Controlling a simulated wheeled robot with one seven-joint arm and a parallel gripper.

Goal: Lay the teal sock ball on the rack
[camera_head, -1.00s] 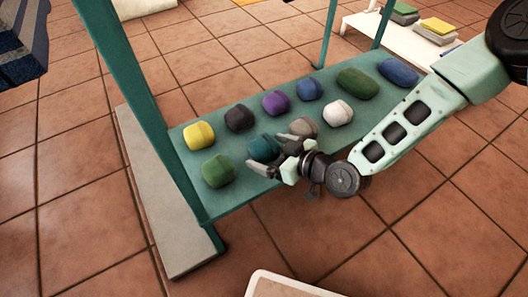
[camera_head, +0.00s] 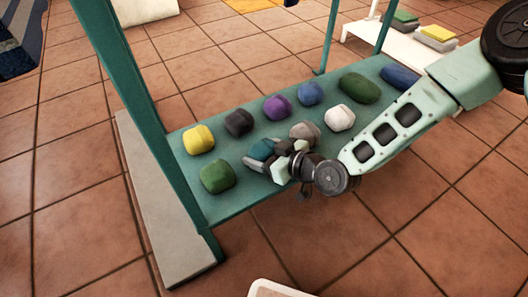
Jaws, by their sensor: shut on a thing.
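The teal sock ball (camera_head: 261,149) is at the near side of the teal shelf (camera_head: 236,205), partly hidden by my gripper (camera_head: 266,156). My gripper reaches in from the right, with one finger on the ball's near side and the other on its far right side, and is shut on it. I cannot tell whether the ball touches the shelf or hangs just above it. A low white stand (camera_head: 362,35) at the back right carries flat stacked pieces; I cannot tell whether it is the rack.
On the shelf, a green ball (camera_head: 217,176) lies left of my gripper and a grey-beige one (camera_head: 305,132) close to its right. Yellow (camera_head: 198,139), black, purple, blue, white and dark green balls lie around. Teal posts (camera_head: 150,130) rise at the shelf's ends. Tiled floor in front is mostly clear.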

